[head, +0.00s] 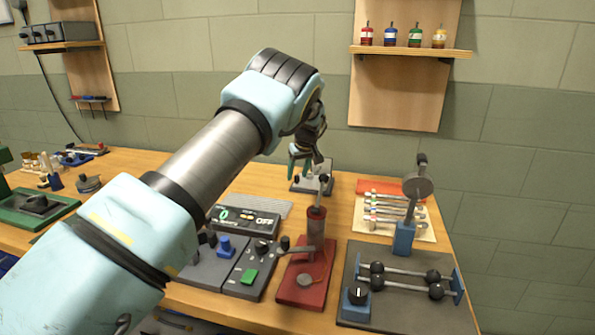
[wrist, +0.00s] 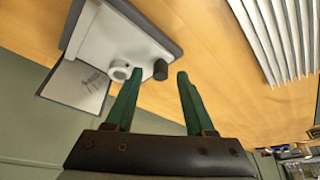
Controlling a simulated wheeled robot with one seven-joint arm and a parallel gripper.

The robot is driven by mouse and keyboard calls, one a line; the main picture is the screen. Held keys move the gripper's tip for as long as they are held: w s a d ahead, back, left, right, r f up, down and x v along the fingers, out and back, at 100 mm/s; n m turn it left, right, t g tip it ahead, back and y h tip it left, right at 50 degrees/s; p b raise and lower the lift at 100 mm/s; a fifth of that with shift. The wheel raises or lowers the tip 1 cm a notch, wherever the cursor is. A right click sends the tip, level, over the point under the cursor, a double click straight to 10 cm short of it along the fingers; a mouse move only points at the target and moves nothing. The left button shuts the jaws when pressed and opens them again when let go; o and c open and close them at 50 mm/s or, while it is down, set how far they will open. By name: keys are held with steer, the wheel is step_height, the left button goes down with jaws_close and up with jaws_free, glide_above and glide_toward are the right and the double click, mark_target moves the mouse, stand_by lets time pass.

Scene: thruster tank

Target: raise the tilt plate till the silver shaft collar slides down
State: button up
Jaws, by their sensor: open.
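The tilt plate (wrist: 103,45) is a pale grey plate on a darker grey base, at the upper left in the wrist view. The silver shaft collar (wrist: 120,71), a small pale ring, is on it near the left fingertip. A dark round knob (wrist: 160,70) at the plate's edge appears between my fingertips. My gripper (wrist: 160,77) is open with nothing held between its green fingers; contact with the knob cannot be told. In the head view my gripper (head: 306,157) is over the tilt plate's unit (head: 325,184) at the back of the bench, partly hiding it.
A ribbed grey plate (wrist: 268,35) lies to the right in the wrist view. In the head view, a red-based stand (head: 300,290), a display box (head: 245,222) and a rod fixture (head: 400,305) stand nearer. A wall shelf (head: 410,50) is above right.

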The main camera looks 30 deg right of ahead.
steer(key=shift+w+f, duration=0.15)
steer(key=shift+f, duration=0.15)
steer(key=shift+c, duration=0.3)
jaws_close()
stand_by(1.0)
